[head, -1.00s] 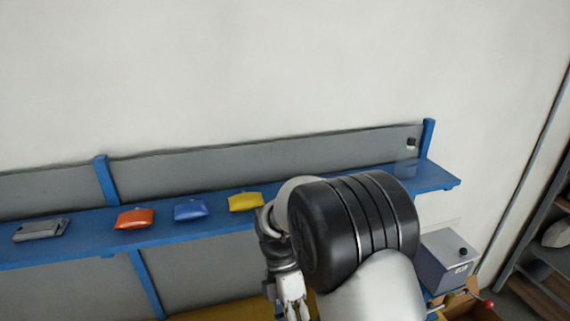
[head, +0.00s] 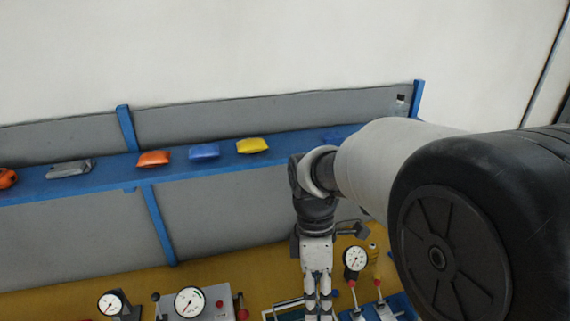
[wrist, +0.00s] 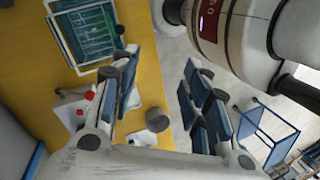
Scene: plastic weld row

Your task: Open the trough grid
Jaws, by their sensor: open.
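A tray-like thing with a pale frame and a blue-green ruled inside (wrist: 88,33), which looks like the trough grid, lies on the yellow bench (wrist: 52,92) at the upper left of the wrist view. In the head view only part of a framed thing (head: 284,309) shows at the bottom edge, partly behind my gripper (head: 318,300). In the wrist view my gripper (wrist: 160,92) is open, with empty space between its blue-padded fingers. It is apart from the framed thing, which lies beyond the left finger. I cannot make out a handle or whether the grid is raised.
A blue shelf (head: 110,179) holds orange (head: 153,158), blue (head: 204,151) and yellow (head: 252,146) pouches. Gauges (head: 189,302) and levers (head: 380,290) stand along the bench. A grey round thing (wrist: 157,120) and a blue-topped cart (wrist: 279,141) show in the wrist view.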

